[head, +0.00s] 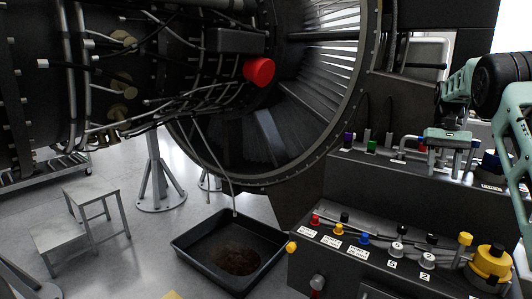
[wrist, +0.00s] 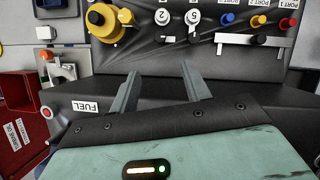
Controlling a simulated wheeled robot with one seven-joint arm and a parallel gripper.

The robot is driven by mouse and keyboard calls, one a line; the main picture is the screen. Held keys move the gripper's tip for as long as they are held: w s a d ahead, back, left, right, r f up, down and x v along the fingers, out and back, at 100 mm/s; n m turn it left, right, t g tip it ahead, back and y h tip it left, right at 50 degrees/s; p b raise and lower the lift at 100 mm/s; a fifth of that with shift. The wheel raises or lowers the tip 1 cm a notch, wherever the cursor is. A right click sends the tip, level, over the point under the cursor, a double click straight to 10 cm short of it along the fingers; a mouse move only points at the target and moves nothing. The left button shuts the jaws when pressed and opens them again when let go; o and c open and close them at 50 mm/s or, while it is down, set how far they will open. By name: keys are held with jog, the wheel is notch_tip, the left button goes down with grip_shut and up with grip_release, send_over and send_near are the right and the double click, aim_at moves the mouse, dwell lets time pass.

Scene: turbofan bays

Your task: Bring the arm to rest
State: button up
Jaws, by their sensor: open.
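My gripper (head: 452,164) is at the right of the head view, above the dark stepped bench (head: 337,261). It points down with its two fingers apart and nothing between them. In the wrist view my gripper (wrist: 162,78) shows two grey fingers spread over the bench's dark surface, with clear space between them. The green housing fills the bottom of that view. My arm comes in from the right edge of the head view, bent, and part of it is out of frame.
The bench holds coloured caps on its front row, a yellow fitting (head: 490,264) at the right and a red cap (head: 315,220). The large engine (head: 215,95) fills the upper left. A black drip tray (head: 195,246) and a step stool (head: 92,192) stand on the floor.

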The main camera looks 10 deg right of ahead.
jog(key=s+a+n+t+h, duration=0.15)
jog(key=a+n, duration=0.55)
jog(key=a, duration=2.6)
jog(key=s+a+f+n, duration=0.2)
jog(key=s+a, duration=0.6)
jog(key=a, duration=0.2)
jog(key=s+a+f+n+t, duration=0.1)
jog(key=s+a+f+n, duration=0.1)
jog(key=s, duration=0.8)
jog(key=s+a+f+n+t+b, duration=0.1)
jog(key=s+a+f+n, duration=0.2)
jog(key=s, duration=0.6)
jog(key=shift+s+a+n, duration=0.35)
jog(key=shift+a+n, duration=0.05)
jog(key=shift+a, duration=0.1)
jog(key=shift+f+h, duration=0.1)
jog(key=shift+h, duration=0.15)
